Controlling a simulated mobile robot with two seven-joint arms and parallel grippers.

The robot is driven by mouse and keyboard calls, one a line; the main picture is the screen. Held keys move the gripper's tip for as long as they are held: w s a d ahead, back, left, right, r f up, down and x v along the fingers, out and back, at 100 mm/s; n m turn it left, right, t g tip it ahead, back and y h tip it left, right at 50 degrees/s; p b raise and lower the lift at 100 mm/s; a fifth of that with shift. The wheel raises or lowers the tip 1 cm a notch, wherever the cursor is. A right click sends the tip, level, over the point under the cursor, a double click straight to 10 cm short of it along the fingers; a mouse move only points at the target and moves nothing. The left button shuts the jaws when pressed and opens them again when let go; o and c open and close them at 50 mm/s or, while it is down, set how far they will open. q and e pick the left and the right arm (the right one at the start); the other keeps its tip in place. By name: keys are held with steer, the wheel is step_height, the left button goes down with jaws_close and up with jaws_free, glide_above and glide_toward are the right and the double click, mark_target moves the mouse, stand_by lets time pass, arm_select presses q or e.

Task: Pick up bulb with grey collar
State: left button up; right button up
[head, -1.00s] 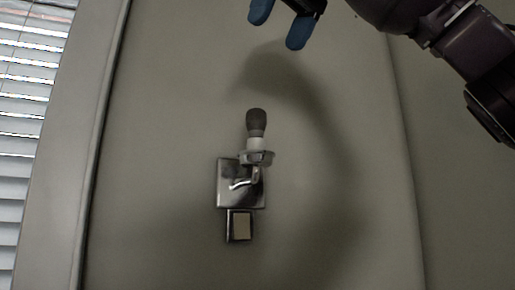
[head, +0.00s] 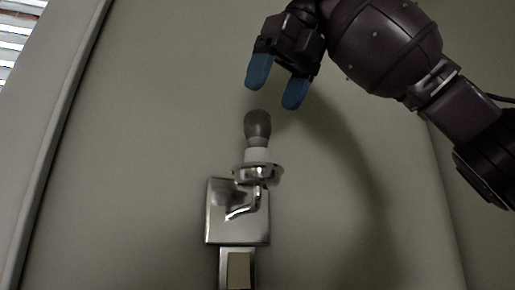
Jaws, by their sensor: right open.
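The bulb with grey collar (head: 257,127) stands upright in a wall fixture. Its top is dark grey, and a pale collar or socket (head: 257,156) shows below it. The bulb sits above a round chrome cup (head: 258,172) on a curved chrome arm. My right gripper (head: 277,93) is open and empty, with its two blue fingertips pointing down. It is just above the bulb in the picture, apart from it, with the fingers to either side of the bulb's line. My left gripper is not in view.
A square chrome wall plate (head: 238,212) holds the fixture, with a switch-like plate (head: 238,270) below it. A window with blinds (head: 17,38) and its pale frame are at the left. The wall around the bulb is bare.

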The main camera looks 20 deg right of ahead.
mark_target(253, 131)
steer(key=shift+x, duration=1.05)
steer(key=shift+w+a+f, duration=0.25)
steer(key=shift+w+f, duration=0.15)
steer(key=shift+f, duration=0.15)
steer(key=x, duration=0.3)
steer(key=shift+w+a, duration=0.2)
steer(key=shift+a, duration=0.1)
steer(key=shift+w+f, duration=0.2)
steer(key=shift+f, duration=0.15)
steer(key=shift+c, duration=0.3)
steer(key=c, duration=0.9)
steer(key=shift+o, duration=0.2)
